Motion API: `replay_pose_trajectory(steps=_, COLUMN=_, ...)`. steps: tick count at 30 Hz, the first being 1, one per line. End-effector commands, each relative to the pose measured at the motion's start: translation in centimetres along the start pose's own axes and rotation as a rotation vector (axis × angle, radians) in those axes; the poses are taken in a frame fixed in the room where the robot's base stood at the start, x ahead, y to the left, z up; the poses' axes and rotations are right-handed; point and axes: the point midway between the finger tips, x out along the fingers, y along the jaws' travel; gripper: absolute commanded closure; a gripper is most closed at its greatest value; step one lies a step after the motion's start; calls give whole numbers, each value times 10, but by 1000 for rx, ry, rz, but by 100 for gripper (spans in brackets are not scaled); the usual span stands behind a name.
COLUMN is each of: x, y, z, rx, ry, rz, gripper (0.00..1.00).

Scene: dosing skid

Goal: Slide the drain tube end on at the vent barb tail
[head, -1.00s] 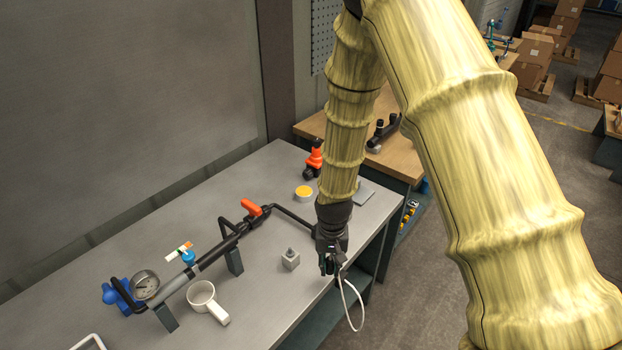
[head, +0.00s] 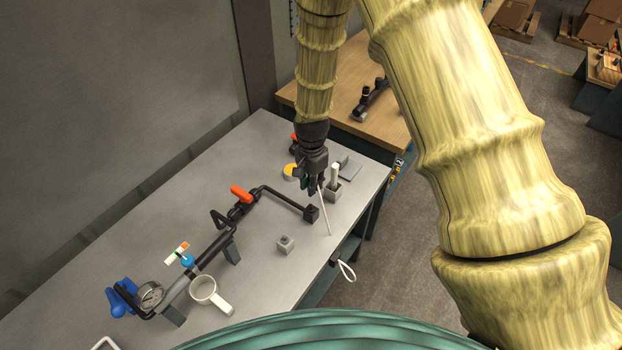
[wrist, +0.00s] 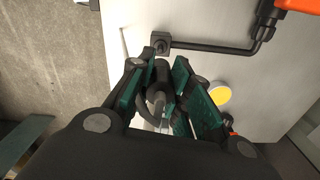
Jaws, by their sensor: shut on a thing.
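My gripper (head: 314,190) is over the far right part of the grey bench, shut on the drain tube end. The pale, thin drain tube (head: 325,211) slants down from the fingers towards the bench top. In the wrist view a dark cylindrical piece (wrist: 162,75) sits between the green finger pads, with a pale stretch below it; the fingers partly hide it. A black pipe runs to a square end fitting (head: 311,213), close beside the gripper and apart from the tube. I cannot tell which fitting is the vent barb tail.
A small grey block (head: 285,244) stands in front, and a block with a white post (head: 333,184) behind right.

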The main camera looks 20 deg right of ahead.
Motion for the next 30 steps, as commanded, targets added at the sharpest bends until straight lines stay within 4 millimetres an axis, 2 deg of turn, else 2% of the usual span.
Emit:
replay_pose_trajectory(steps=11, x=5, y=0, z=1, rx=7, ry=2, rz=-5, gripper=100)
replay_pose_trajectory(steps=30, x=50, y=0, z=0, rx=6, ry=2, rz=-5, gripper=100)
